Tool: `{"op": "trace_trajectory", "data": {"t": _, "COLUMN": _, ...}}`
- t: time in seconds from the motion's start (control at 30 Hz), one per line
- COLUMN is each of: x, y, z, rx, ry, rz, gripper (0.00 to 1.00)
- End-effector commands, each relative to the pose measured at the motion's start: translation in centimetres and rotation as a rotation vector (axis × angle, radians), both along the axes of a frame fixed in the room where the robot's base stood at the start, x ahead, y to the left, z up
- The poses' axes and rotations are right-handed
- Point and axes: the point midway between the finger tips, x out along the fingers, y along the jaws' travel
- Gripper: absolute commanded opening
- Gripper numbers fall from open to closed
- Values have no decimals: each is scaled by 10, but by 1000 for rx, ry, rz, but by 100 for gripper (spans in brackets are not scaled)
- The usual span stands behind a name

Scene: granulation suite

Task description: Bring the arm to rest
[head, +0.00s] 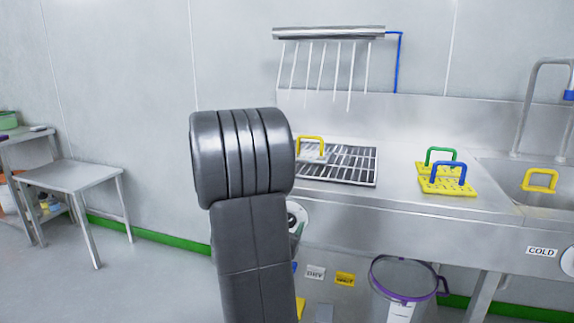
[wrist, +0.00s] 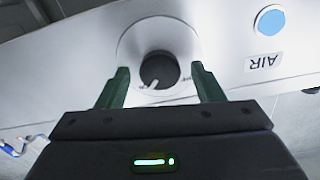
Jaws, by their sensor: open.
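My gripper (wrist: 161,85) shows in the wrist view with its two green fingers spread apart and nothing between them. Beyond the fingers is a dark round knob (wrist: 158,70) on a pale round plate, set in a light panel. I cannot tell how far the fingertips are from it. In the head view, my dark arm rises in the middle and hides part of the sink unit's left end; the gripper itself does not show there.
A steel sink bench (head: 400,210) carries a drain grid (head: 345,165) and yellow pads with coloured handles (head: 447,186). A purple-rimmed bin (head: 402,280) stands below. A steel table (head: 75,177) is at left, with clear floor before it. An AIR label (wrist: 263,62) is beside the knob.

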Motion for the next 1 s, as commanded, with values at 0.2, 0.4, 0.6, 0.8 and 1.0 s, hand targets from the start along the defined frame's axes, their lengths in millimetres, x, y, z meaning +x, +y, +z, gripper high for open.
{"op": "trace_trajectory", "data": {"t": 0.2, "x": 0, "y": 0, "z": 4, "rx": -184, "ry": 63, "rz": 0, "gripper": 61}}
{"op": "trace_trajectory", "data": {"t": 0.4, "x": 0, "y": 0, "z": 3, "rx": -319, "ry": 106, "rz": 1, "gripper": 61}}
{"op": "trace_trajectory", "data": {"t": 0.6, "x": 0, "y": 0, "z": 1, "rx": -390, "ry": 127, "rz": 1, "gripper": 61}}
{"op": "trace_trajectory", "data": {"t": 0.8, "x": 0, "y": 0, "z": 0, "rx": -406, "ry": 133, "rz": 0, "gripper": 61}}
{"op": "trace_trajectory", "data": {"t": 1.0, "x": 0, "y": 0, "z": 0, "rx": -404, "ry": 131, "rz": 0, "gripper": 61}}
